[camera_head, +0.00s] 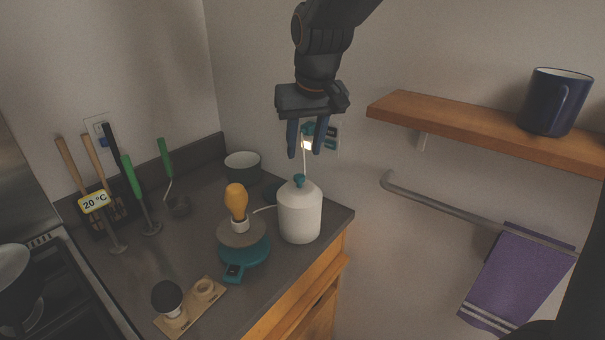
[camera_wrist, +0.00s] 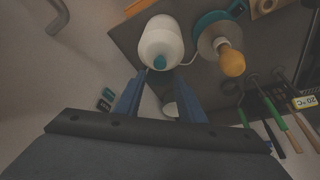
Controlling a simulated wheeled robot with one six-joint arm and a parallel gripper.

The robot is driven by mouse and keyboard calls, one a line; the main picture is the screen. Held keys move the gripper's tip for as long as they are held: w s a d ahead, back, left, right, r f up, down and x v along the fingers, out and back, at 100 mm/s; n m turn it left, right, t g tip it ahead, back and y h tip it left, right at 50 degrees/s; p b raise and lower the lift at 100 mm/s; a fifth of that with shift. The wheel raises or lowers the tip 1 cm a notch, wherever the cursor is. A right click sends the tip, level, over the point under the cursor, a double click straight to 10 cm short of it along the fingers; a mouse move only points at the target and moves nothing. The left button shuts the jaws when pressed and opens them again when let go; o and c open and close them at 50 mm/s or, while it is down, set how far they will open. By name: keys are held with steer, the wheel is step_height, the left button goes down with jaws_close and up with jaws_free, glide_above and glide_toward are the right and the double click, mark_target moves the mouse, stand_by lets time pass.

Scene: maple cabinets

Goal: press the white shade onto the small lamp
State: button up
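The white shade (camera_head: 300,212), a rounded white cylinder with a teal knob (camera_head: 299,181) on top, stands upright on the grey counter near its right end. The small lamp (camera_head: 243,248) is left of it, with a teal base, a grey disc and a bare amber bulb (camera_head: 237,200) pointing up. My gripper (camera_head: 307,153) is open and empty above the shade, fingers pointing down and apart from the knob. In the wrist view, the shade (camera_wrist: 161,38) shows beyond my open fingers (camera_wrist: 160,88), with the lamp's bulb (camera_wrist: 231,62) to its right.
A wooden board (camera_head: 208,306) with a dark bulb (camera_head: 167,297) lies at the counter's front. A dark pot (camera_head: 242,166) stands behind. Utensils (camera_head: 131,176) lean at the left. A wall outlet (camera_head: 331,138) is behind my gripper. A shelf (camera_head: 470,127) with a mug (camera_head: 553,101) is at right.

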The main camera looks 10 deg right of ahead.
mark_target(300, 177)
steer(key=shift+b+x, duration=3.15)
steer(key=shift+x, duration=1.65)
jaws_close()
step_height(300, 177, up, 8)
steer(key=p, duration=0.6)
steer(key=shift+p, duration=0.3)
